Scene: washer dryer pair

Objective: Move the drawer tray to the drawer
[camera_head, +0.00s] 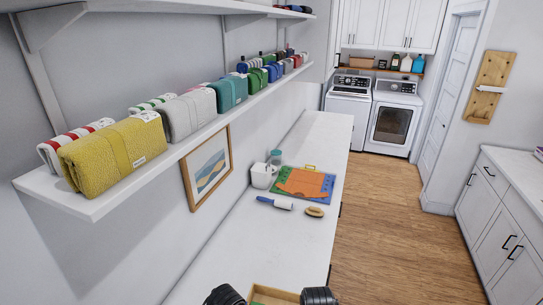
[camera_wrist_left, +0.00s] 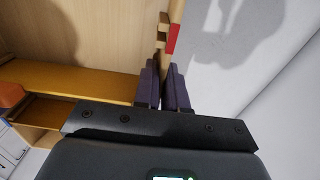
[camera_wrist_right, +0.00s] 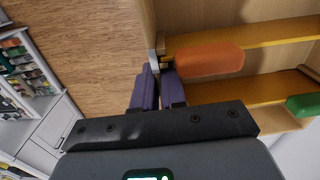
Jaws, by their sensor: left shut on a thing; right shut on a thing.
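The drawer tray (camera_head: 272,294) is a light wooden box with dividers, at the bottom edge of the head view and partly cut off. My left gripper (camera_head: 225,296) is at its left end and my right gripper (camera_head: 318,297) at its right end. In the left wrist view, the left fingers (camera_wrist_left: 163,72) are shut on the tray's wall (camera_wrist_left: 70,35). In the right wrist view, the right fingers (camera_wrist_right: 157,75) are shut on the tray's opposite side (camera_wrist_right: 205,20). An orange-handled item (camera_wrist_right: 210,59) and a green-handled item (camera_wrist_right: 302,104) lie in the tray. The drawer cannot be made out.
A long white counter (camera_head: 265,230) runs ahead with a lint roller (camera_head: 275,203), a brush (camera_head: 315,212) and a blue board (camera_head: 287,191). A shelf of folded towels (camera_head: 112,155) overhangs the left. Wooden floor (camera_head: 385,230) is open at right, beside white cabinets (camera_head: 500,235).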

